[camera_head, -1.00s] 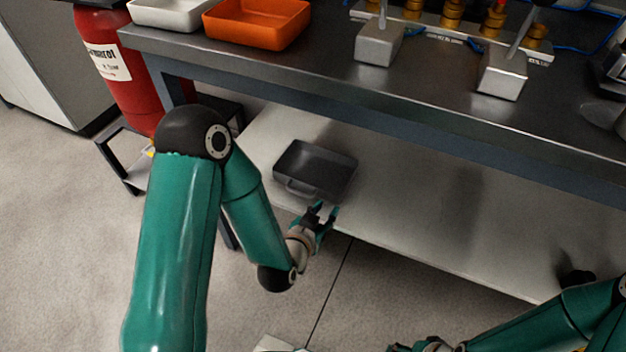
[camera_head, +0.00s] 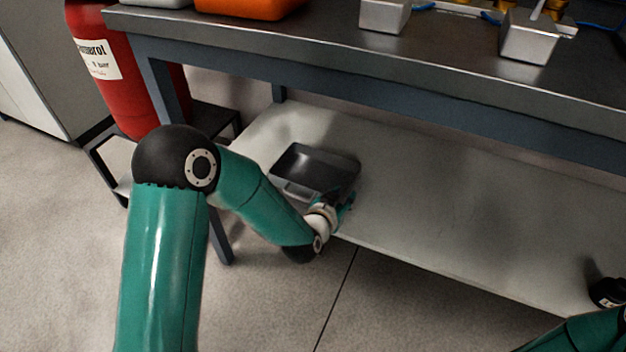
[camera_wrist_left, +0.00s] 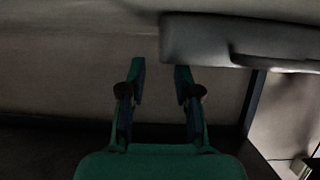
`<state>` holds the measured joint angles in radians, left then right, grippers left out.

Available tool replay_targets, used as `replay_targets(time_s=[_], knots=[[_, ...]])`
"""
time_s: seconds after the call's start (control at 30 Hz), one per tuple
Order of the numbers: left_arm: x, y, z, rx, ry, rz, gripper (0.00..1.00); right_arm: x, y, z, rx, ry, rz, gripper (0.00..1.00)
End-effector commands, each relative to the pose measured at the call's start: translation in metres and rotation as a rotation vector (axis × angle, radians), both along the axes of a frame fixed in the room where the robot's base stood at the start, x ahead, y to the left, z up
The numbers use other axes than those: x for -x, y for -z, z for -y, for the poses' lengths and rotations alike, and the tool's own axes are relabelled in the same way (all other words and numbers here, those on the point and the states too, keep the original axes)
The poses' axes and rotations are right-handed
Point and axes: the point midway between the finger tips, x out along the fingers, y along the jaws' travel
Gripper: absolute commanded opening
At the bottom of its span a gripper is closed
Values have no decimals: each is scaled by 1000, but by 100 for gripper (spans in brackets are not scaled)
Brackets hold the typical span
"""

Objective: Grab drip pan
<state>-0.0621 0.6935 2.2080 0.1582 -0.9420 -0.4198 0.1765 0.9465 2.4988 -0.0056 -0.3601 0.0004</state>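The drip pan (camera_head: 298,163) is a dark grey rectangular tray with a handle on its near side. It lies on the pale lower shelf under the bench. My left gripper (camera_head: 346,206) is at the pan's near right corner, at the shelf's front edge, and partly hides that corner. In the left wrist view the pan (camera_wrist_left: 205,40) fills the upper right, with its handle at the right. The left gripper's fingers (camera_wrist_left: 160,78) are apart with nothing between them. The right fingertip is close to the pan; I cannot tell whether they touch.
The bench top (camera_head: 300,45) and its front rail overhang the lower shelf (camera_head: 450,210). A bench leg (camera_head: 217,235) stands left of the pan. A red extinguisher (camera_head: 115,75) stands at the left. The middle shelf is clear.

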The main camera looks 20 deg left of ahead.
Motion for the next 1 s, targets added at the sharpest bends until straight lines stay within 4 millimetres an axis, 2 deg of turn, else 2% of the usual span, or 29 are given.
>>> replay_targets(time_s=[0.17, 0.47, 0.77, 0.93, 1.0], knots=[[-12, 6, 0, 1, -1, 1, 32, 0, 4, 0, 0, 0, 0, 54], [-49, 22, 3, 1, -1, 0, 32, 0, 15, 0, 0, 0, 0, 54], [-52, 22, 3, 1, -1, 0, 32, 0, 15, 0, 0, 0, 0, 54], [-52, 22, 3, 1, -1, 0, 4, 0, 15, 0, 0, 0, 0, 54], [-52, 22, 3, 1, -1, 0, 0, 0, 15, 0, 0, 0, 0, 54]])
